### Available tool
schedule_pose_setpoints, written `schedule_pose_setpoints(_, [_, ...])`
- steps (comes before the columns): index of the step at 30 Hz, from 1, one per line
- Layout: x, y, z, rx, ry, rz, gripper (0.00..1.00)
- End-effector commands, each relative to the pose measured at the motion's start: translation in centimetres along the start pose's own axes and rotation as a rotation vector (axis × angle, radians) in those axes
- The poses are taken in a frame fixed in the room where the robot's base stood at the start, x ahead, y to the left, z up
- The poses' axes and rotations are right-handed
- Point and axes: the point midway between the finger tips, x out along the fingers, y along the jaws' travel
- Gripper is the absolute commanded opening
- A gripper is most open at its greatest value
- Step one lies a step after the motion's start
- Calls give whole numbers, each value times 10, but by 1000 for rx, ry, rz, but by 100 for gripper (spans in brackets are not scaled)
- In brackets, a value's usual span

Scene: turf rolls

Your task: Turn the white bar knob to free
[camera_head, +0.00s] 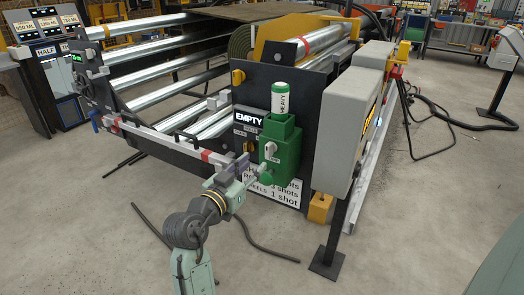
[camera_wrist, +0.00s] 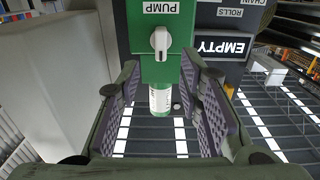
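The white bar knob (camera_wrist: 161,41) is on the face of a green box (camera_wrist: 143,67) marked PUMP, with its bar straight up and down in the wrist view. In the head view the knob (camera_head: 270,150) shows small on the green box (camera_head: 287,150), right beside my gripper (camera_head: 243,176). In the wrist view my gripper (camera_wrist: 160,75) is open, with a purple-grey padded finger on each side and nothing between them. The knob appears just beyond the fingertips, apart from them. The words for the knob's positions are not readable.
A white HEAVY bottle (camera_head: 281,98) stands in the top of the green box. A grey cabinet (camera_head: 345,130) stands at right. Metal rollers (camera_head: 160,97) lie behind. The front floor is mostly clear.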

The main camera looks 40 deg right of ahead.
Motion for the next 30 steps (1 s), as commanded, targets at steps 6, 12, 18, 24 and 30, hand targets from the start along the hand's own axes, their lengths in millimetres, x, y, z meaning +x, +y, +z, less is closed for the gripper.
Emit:
schedule_pose_setpoints(6, [44,1,-3,-1,0,2,33])
schedule_pose_setpoints(12, [73,0,-2,0,0,-1,33])
schedule_pose_setpoints(18, [84,-1,-1,1,2,-3,33])
schedule_pose_setpoints(24, [85,-1,-1,1,2,-3,33])
schedule_pose_setpoints(30, [84,-1,-1,0,1,-3,23])
